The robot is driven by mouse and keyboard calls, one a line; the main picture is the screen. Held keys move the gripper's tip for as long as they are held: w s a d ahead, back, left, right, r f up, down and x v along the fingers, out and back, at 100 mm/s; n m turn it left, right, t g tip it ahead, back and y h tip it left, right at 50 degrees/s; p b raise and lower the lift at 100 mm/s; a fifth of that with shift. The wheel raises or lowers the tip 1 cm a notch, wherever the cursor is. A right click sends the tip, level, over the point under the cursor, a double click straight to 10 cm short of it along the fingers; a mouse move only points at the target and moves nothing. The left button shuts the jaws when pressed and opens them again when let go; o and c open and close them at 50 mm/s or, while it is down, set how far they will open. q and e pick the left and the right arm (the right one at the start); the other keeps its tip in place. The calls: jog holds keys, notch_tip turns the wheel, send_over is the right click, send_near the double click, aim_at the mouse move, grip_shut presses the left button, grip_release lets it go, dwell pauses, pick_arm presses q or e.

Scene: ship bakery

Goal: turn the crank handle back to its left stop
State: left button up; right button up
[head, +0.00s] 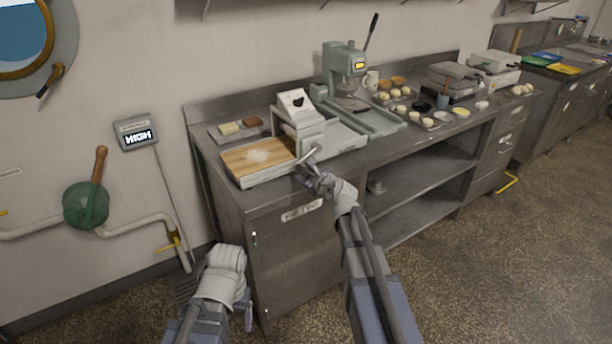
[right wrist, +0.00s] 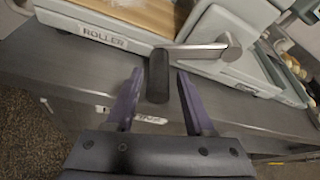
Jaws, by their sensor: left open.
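The crank handle has a metal arm (right wrist: 195,52) and a black grip (right wrist: 158,78) on the front of the roller machine (right wrist: 95,33). The crank arm points left from its hub in the right wrist view. In the head view the crank (head: 309,154) shows small at the machine's front. My right gripper (right wrist: 158,88) is open, with one finger on each side of the black grip and a gap on both sides. It also shows in the head view (head: 306,172), just below the crank. My left gripper (head: 246,308) is low in front of the cabinet, away from the crank, its jaws mostly hidden.
A wooden board (head: 245,163) with a pale flour patch lies left of the roller. A press (head: 345,68) with a long lever stands behind it to the right. Dough balls and trays fill the counter further right. A display reading HIGH (head: 137,134) is on the wall.

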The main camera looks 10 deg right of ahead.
jog(key=shift+s, duration=0.1)
jog(key=p+v, duration=0.2)
jog(key=v, duration=0.5)
jog(key=shift+s+r+p, duration=0.15)
jog(key=shift+s+p, duration=0.1)
jog(key=shift+p, duration=0.15)
